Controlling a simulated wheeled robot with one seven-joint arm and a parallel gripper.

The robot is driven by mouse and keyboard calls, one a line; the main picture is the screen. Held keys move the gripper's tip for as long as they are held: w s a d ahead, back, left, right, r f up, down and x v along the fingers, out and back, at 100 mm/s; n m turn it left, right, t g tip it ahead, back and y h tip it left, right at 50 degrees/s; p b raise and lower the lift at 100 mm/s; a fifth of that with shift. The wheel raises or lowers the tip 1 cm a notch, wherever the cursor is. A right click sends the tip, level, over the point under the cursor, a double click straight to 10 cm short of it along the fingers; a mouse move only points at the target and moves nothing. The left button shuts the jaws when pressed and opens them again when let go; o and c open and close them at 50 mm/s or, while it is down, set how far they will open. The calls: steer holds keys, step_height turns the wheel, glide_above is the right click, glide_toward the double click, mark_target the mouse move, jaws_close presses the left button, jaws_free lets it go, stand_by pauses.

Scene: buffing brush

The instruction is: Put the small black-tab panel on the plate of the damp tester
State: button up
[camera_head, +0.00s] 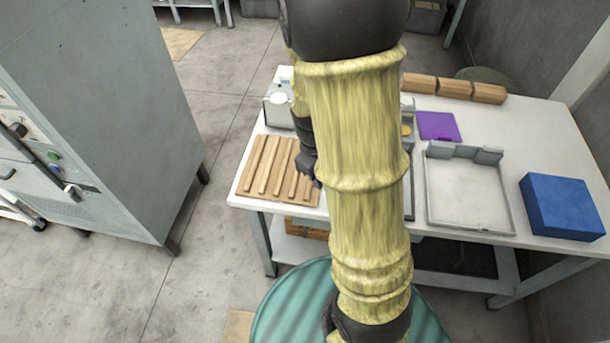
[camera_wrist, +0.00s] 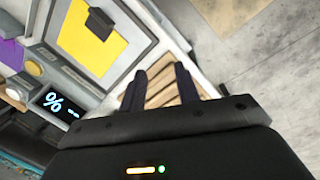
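A yellow square panel with a black tab (camera_wrist: 88,45) appears to lie on the pale framed plate (camera_wrist: 128,73) beside a percent display (camera_wrist: 58,101) in the wrist view. I take this unit to be the damp tester. In the head view my arm hides the panel and most of the plate. My gripper (camera_wrist: 160,72) points down over the slatted wooden rack, to the side of the plate. Its two dark fingers are apart, with rack slats showing between them and nothing held. In the head view the gripper (camera_head: 308,172) is over the rack's right part.
The wooden rack (camera_head: 262,165) sits at the table's left front. A purple panel (camera_head: 438,125), a grey tray (camera_head: 465,195), a blue box (camera_head: 562,205) and wooden blocks (camera_head: 454,88) are to the right. A white-topped device (camera_head: 279,108) stands behind the rack. A grey cabinet (camera_head: 100,110) stands left.

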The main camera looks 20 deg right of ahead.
steer(key=s+a+r+m+t+y, duration=0.1)
steer(key=s+a+r+m+t, duration=0.1)
steer(key=a+r+m, duration=0.3)
steer(key=shift+s+a+r+t+y, duration=0.2)
steer(key=shift+s+a+t+y, duration=0.3)
steer(key=shift+a, duration=0.4)
steer(key=shift+a, duration=0.1)
